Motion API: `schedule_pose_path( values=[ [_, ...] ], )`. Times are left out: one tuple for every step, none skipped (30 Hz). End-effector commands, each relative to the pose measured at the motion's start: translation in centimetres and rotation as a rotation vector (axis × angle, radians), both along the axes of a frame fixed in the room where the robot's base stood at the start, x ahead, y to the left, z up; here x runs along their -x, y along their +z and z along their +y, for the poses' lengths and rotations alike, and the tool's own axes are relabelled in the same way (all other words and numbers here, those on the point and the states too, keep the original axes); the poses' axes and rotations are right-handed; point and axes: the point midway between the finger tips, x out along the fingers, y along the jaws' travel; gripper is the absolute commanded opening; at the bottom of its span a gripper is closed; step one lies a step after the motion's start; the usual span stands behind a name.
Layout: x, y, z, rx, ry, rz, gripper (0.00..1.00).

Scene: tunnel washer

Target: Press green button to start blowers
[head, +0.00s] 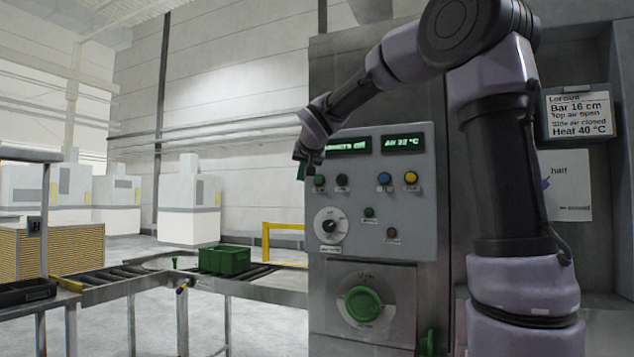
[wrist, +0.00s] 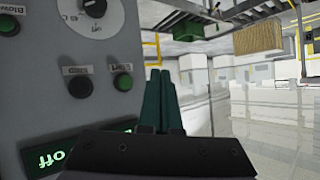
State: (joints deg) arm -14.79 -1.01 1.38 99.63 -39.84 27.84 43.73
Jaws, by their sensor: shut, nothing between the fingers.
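The grey control panel (head: 355,200) stands right of centre in the head view. A green button (head: 319,180) is at the left of its upper button row. In the upside-down wrist view it is the green button labelled Start (wrist: 123,82). A black button (wrist: 80,87) is beside it. The left display (head: 347,145) appears to read "Blowers off". My gripper (head: 301,172) is shut and empty at the panel's upper left edge. In the wrist view its dark green fingers (wrist: 160,76) are close together, right of the Start button and apart from it.
The panel also has blue (head: 384,178) and yellow (head: 411,177) buttons, a dial (head: 330,226), and a smaller green button (head: 369,212). A large green knob (head: 363,303) is below. A green crate (head: 224,260) sits on a conveyor at left.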

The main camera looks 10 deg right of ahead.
Motion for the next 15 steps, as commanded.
schedule_pose_path(
  values=[
    [-0.3, 0.0, -0.2, 0.0, -0.002, 0.0, 0.0],
    [-0.5, 0.0, -0.4, 0.0, -0.002, 0.0, 0.0],
    [-0.8, -0.1, -0.7, 0.0, -0.003, 0.002, 0.0],
    [-1.1, -0.1, -0.9, 0.0, -0.003, 0.002, 0.0],
    [-1.4, -0.1, -1.1, 0.0, -0.003, 0.002, 0.0],
    [-1.9, -0.1, -1.4, 0.0, -0.004, 0.001, 0.0],
    [-2.2, -0.1, -1.7, 0.0, -0.004, 0.001, 0.0],
    [-2.6, -0.1, -1.9, 0.0, -0.004, 0.001, 0.0],
    [-3.1, -0.1, -2.3, 0.0, -0.003, 0.002, 0.0],
    [-3.4, -0.1, -2.6, 0.0, -0.003, 0.002, 0.0],
    [-3.8, -0.1, -2.8, -0.001, -0.005, 0.001, 0.0],
    [-4.2, -0.1, -3.1, -0.001, -0.004, 0.002, 0.0],
    [-4.5, -0.1, -3.4, 0.0, -0.003, 0.002, 0.0],
    [-4.9, -0.1, -3.6, -0.001, -0.004, 0.002, 0.0],
    [-5.2, 0.0, -3.9, 0.0, -0.004, 0.001, 0.0]
  ],
)
